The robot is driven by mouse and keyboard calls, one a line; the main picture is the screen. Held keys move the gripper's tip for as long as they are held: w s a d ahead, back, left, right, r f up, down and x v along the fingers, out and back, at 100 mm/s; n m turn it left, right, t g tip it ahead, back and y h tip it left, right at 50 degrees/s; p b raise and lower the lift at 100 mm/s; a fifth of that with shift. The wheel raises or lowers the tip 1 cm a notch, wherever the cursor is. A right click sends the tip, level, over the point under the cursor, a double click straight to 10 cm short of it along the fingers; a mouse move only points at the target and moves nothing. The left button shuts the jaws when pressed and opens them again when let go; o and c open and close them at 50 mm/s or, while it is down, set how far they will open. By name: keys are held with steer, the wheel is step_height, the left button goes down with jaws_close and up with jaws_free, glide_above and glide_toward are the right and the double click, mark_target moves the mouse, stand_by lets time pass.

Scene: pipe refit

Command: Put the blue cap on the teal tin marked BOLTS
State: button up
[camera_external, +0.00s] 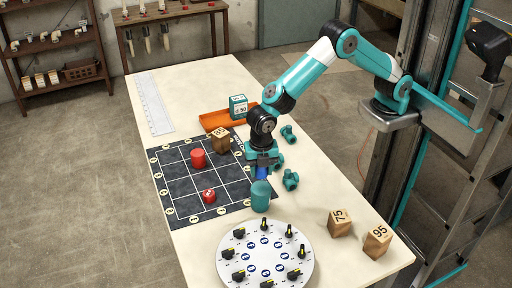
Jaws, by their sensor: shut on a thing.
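The teal tin (260,197) stands upright on the table, at the right edge of the dark grid mat. Its marking cannot be read from here. My gripper (262,168) points down right above the tin. It is shut on the blue cap (262,174), which sits between the fingers at or just over the tin's top. Whether the cap touches the tin I cannot tell. The gripper hides part of the cap.
The grid mat (178,181) holds red pieces and a wooden block. Teal pipe fittings (291,180) lie just right of the gripper. A white dial disc (230,277) is in front. An orange tray (213,121) lies behind. Wooden blocks (340,222) stand front right.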

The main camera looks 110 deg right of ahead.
mark_target(261, 187)
step_height(261, 187, down, 4)
steer(key=shift+f+p, duration=0.1)
steer(key=shift+p, duration=0.25)
steer(key=shift+f+b, duration=0.3)
steer(key=shift+f, duration=0.15)
steer(key=o, duration=0.9)
